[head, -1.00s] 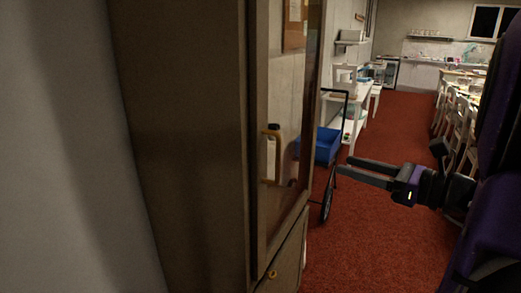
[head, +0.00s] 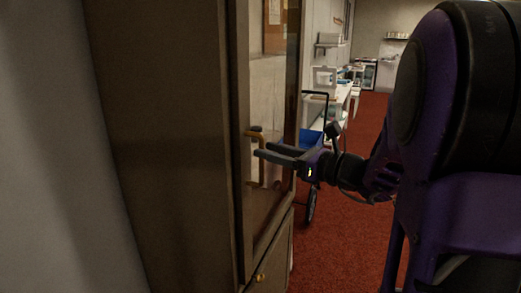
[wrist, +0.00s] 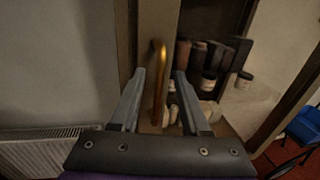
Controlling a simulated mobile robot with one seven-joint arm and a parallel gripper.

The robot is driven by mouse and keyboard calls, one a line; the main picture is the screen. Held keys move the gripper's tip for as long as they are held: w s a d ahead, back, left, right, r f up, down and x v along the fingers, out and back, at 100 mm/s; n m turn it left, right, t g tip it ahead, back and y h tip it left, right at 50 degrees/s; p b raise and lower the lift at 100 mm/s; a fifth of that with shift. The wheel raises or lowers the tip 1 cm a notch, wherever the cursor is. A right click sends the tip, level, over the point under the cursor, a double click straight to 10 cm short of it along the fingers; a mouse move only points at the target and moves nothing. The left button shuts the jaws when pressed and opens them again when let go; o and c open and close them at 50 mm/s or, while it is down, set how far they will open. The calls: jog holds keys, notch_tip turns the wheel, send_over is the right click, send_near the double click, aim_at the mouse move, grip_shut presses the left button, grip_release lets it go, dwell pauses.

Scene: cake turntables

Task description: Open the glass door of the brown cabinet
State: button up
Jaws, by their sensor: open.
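The brown cabinet (head: 165,140) stands at the left of the head view. Its glass door (head: 268,100) looks shut and has a brass vertical handle (head: 251,160) on its left side. My gripper (head: 262,154) is open, with its fingers pointing at the handle. Bottles and jars (wrist: 210,75) show behind the glass.
White shelving (head: 340,108) lines the wall farther back. A lower cabinet door with a round brass knob (head: 260,278) is below the glass door. A radiator (wrist: 40,155) is at the left in the wrist view.

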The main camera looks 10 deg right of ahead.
jog(key=shift+x, duration=1.4)
grip_shut()
dwell(0.4)
